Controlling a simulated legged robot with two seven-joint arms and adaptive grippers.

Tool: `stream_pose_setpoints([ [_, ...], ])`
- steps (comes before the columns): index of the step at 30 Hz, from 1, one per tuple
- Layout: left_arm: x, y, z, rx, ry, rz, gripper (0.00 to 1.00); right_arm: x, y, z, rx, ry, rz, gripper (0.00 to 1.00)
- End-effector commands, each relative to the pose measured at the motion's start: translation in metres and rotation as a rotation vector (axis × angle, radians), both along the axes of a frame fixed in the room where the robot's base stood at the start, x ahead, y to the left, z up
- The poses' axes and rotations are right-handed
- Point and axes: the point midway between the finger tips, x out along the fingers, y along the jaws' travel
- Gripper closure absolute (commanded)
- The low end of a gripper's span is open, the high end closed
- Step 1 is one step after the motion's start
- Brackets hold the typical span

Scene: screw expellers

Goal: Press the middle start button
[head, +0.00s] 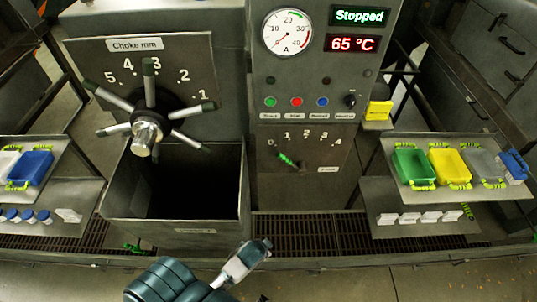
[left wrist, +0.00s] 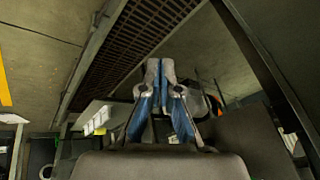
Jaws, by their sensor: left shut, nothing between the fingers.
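A grey control panel in the head view has a row of buttons: a green button (head: 270,102) at the left, a red button (head: 296,102) and a blue button (head: 322,102). The label under the green one is small and seems to read "Start". My left gripper (head: 262,246) is low in front of the machine, well below the panel and apart from the buttons. In the left wrist view its fingertips (left wrist: 160,66) are together with nothing between them. My right gripper is not in view.
Above the buttons are a dial gauge (head: 289,33), a "Stopped" display (head: 360,15) and a "65 °C" display (head: 353,44). A handwheel (head: 147,132) juts out at left above an open bin (head: 120,205). A shelf (head: 402,188) with trays stands at right.

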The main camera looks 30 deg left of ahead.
Motion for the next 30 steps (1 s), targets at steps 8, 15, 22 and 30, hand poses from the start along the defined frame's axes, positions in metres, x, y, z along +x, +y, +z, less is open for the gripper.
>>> stream_pose_setpoints([
  [8,0.107,0.031,0.202,0.505,-0.385,-0.265,1.00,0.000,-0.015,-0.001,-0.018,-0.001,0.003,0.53],
  [15,0.148,0.059,0.329,0.940,-0.575,-0.299,1.00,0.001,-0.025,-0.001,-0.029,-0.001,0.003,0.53],
  [22,0.154,0.071,0.391,1.161,-0.636,-0.266,1.00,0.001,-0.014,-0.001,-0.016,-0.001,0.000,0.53],
  [30,0.154,0.070,0.401,1.196,-0.644,-0.260,1.00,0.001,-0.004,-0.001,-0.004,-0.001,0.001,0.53],
])
